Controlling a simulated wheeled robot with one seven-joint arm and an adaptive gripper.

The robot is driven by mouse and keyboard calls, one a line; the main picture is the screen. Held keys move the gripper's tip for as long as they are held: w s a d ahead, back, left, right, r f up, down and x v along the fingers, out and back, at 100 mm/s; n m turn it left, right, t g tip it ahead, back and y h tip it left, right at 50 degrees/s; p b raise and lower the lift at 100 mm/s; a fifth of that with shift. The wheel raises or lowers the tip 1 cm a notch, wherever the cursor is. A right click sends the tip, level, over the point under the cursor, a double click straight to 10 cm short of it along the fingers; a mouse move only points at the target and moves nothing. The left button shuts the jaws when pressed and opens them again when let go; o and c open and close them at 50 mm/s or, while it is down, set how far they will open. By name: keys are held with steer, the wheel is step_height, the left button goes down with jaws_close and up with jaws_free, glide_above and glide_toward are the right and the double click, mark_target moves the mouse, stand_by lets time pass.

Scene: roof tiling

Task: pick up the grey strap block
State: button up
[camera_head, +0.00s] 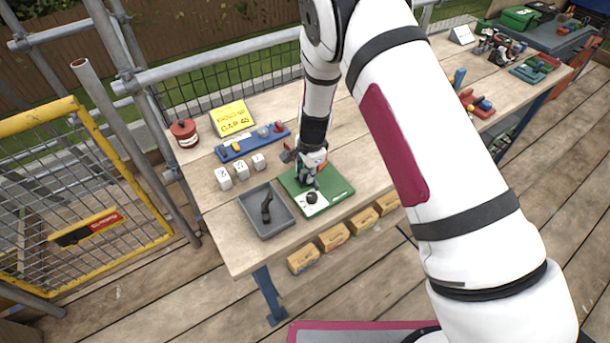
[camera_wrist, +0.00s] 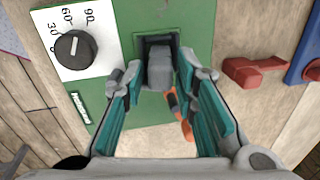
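The grey strap block (camera_wrist: 159,68) sits at a dark square recess in the green board (camera_wrist: 197,25), between my fingertips in the wrist view. My gripper (camera_wrist: 155,75) is open around it, one finger on each side; I cannot tell whether either finger touches it. In the head view my gripper (camera_head: 310,175) is low over the green board (camera_head: 338,187) and hides the block. The board carries a white dial plate with a black knob (camera_wrist: 74,49), marked 0 to 90.
A grey tray (camera_head: 250,222) with a dark tool (camera_head: 266,207) stands left of the board. White blocks (camera_head: 241,171), a blue rack (camera_head: 238,151) and a red tin (camera_head: 184,133) are behind. A red piece (camera_wrist: 252,72) lies to the right in the wrist view.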

steer(key=shift+f, duration=0.1)
jaws_close()
stand_by(0.3)
